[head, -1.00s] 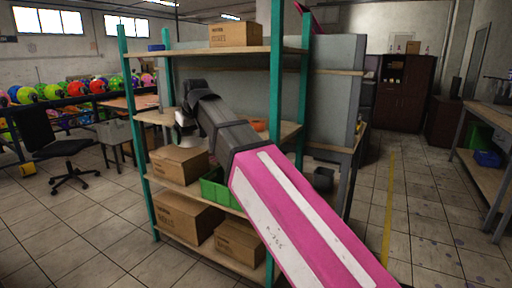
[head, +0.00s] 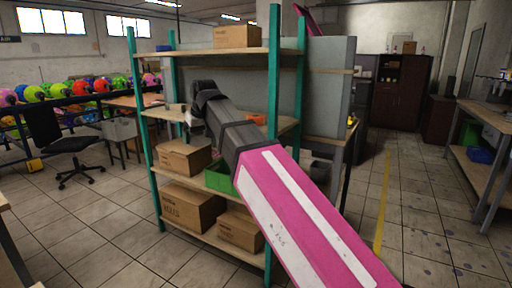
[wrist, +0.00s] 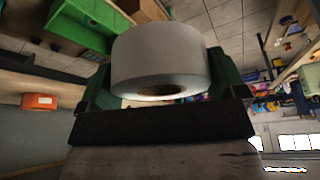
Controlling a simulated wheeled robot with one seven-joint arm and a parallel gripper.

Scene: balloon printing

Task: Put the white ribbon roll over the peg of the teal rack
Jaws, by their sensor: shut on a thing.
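The teal rack (head: 275,120) stands in the middle of the head view, with teal posts and wooden shelves. The white ribbon roll (wrist: 160,50) fills the upper middle of the wrist view, with the dark hole in its core showing on its lower face. My gripper (wrist: 162,88) is shut on the roll, with a dark green finger on each side. In the head view my arm reaches across the rack, and a small white part of the roll (head: 190,119) shows at the middle shelf's level. I cannot make out the peg in either view.
Cardboard boxes (head: 193,208) and a green bin (head: 219,177) sit on the lower shelves. Another box (head: 237,37) is on top. An orange object (wrist: 39,101) shows at left in the wrist view. A black chair (head: 55,140) stands left; the aisle floor on the right is clear.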

